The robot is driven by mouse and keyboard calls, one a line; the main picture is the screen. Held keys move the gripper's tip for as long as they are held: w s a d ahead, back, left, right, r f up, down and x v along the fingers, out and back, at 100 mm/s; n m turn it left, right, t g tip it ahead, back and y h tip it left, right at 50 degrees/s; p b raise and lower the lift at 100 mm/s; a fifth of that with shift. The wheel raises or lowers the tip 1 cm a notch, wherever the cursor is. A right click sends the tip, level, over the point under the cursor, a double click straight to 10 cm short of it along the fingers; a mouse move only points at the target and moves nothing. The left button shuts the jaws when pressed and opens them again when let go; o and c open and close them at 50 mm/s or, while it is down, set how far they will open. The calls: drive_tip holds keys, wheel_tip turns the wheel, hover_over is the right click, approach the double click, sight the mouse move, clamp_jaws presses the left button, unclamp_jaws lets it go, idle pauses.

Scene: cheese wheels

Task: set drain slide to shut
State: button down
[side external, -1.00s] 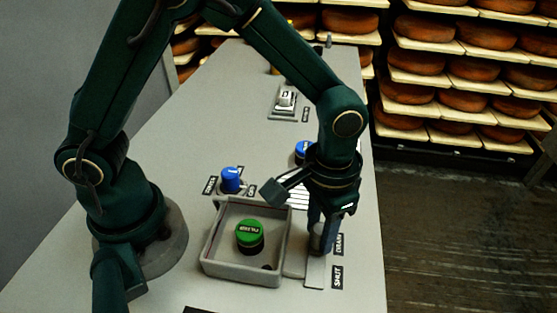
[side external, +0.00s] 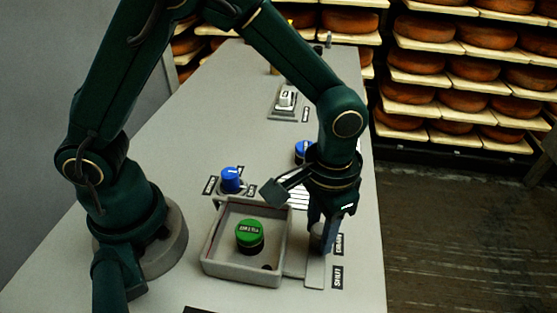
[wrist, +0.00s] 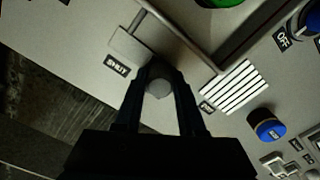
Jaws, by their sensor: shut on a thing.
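The drain slide is a pale flat track (side external: 315,272) at the front right of the panel, beside the grey box. Its grey round knob (wrist: 159,89) shows between my fingertips in the wrist view. A SHUT label (side external: 337,277) stands by the near end of the track, and a DRAIN label (side external: 339,245) stands beside the knob. My gripper (side external: 322,243) points down and is shut on the knob, at the DRAIN end. In the side view the fingers hide part of the knob.
A grey open box (side external: 212,240) with a green cap (side external: 250,234) stands just left of the slide. Blue knobs (side external: 231,179) and a white switch (side external: 287,99) sit farther back. The panel's right edge is close to the slide.

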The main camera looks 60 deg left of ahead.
sight(316, 270)
drive_tip(key=shift+s+d, duration=1.55)
drive_tip(key=shift+d, duration=0.1)
drive_tip(key=c, duration=0.5)
unclamp_jaws()
drive_tip(key=shift+r, duration=0.1)
drive_tip(key=shift+r, duration=2.5)
